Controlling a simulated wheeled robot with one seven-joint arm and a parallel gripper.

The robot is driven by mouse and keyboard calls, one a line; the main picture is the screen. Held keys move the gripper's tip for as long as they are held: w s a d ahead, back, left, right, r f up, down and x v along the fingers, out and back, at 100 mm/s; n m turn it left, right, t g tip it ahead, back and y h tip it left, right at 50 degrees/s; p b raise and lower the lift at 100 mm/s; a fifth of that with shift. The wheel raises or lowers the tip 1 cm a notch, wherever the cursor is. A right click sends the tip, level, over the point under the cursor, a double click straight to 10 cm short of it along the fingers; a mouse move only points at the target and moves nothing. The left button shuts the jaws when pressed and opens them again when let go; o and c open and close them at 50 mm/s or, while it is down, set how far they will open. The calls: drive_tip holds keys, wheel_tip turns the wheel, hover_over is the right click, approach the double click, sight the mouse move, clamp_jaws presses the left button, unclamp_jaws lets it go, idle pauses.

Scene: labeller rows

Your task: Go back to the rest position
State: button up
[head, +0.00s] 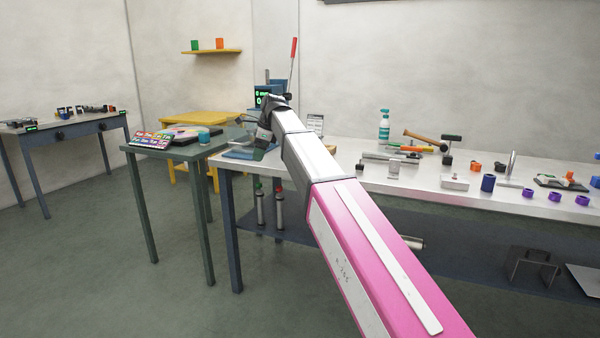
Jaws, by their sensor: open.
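My arm, with a pink lower part and white and grey links, reaches from the bottom right up and away to the left. It bends at the dark wrist, and my gripper (258,152) hangs at the far end, small in the view. It is open, over or near the left end of the long white-topped bench (350,176). The fingers are too small and dark to show any detail. I see nothing held between them. My arm covers part of the bench behind it.
A green table (137,149) with a colourful label sheet (151,140) and a teal jar (204,136) stands left of my gripper. The bench bears a pump bottle (384,125), a hammer (424,138), a blue cylinder (488,183) and rings. The floor at left is clear.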

drive_tip(key=s+d+f+n+h, duration=0.1)
drive_tip(key=s+d+f+n, duration=0.3)
drive_tip(key=d+f, duration=0.75)
drive_tip(key=s+d+f+n+h, duration=0.1)
drive_tip(key=s+d+f+n, duration=0.45)
drive_tip(key=f, duration=1.05)
drive_tip(key=s+d+f+n+h, duration=0.2)
drive_tip(key=s+d+f+n, duration=0.5)
drive_tip(key=s+d+f, duration=0.8)
drive_tip(key=shift+d+f+n+g, duration=0.35)
drive_tip(key=shift+d+f+g, duration=0.05)
drive_tip(key=shift+d+f, duration=0.45)
